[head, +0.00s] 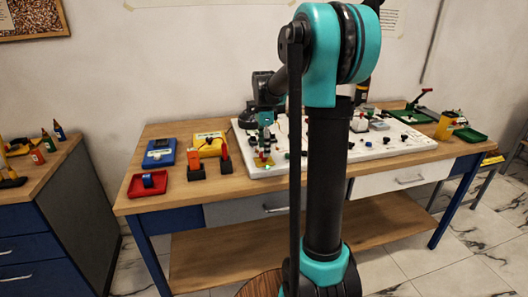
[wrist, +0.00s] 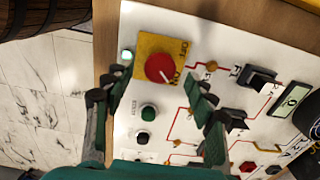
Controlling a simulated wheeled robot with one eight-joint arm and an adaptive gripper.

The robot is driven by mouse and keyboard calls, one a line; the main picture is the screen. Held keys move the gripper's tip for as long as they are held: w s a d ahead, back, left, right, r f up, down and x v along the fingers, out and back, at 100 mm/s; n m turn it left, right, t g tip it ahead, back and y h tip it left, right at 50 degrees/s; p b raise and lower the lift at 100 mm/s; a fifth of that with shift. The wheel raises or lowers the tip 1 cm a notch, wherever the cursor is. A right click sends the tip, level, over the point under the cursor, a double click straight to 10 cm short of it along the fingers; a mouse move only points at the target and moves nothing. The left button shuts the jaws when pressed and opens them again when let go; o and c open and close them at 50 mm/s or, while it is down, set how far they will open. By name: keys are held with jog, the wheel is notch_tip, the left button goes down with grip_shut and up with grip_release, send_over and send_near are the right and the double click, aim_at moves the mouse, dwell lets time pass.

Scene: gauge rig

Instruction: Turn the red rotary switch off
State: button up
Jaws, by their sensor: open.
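The red rotary switch (wrist: 158,67) sits on a yellow plate (wrist: 146,46) near a corner of the white panel (wrist: 140,14) in the wrist view. The plate carries OFF and ON lettering at the knob's right side. A pale mark on the knob seems to face the ON lettering, but it is small. My gripper (wrist: 149,92) is open, with one finger on each side below the knob and nothing visible between the tips. In the head view my gripper (head: 264,148) is over the front left part of the panel, mostly covering the switch. Contact with the knob cannot be told.
A lit greenish lamp (wrist: 126,55) is beside the plate. Green (wrist: 148,111) and black (wrist: 142,138) buttons lie between the fingers. A black rocker switch (wrist: 260,80) is to the right. On the table (head: 172,207), a red tray (head: 134,188) and blue box (head: 160,154) stand left.

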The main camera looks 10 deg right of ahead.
jog(key=shift+f, duration=1.1)
jog(key=c, duration=1.2)
jog(key=shift+o, duration=0.2)
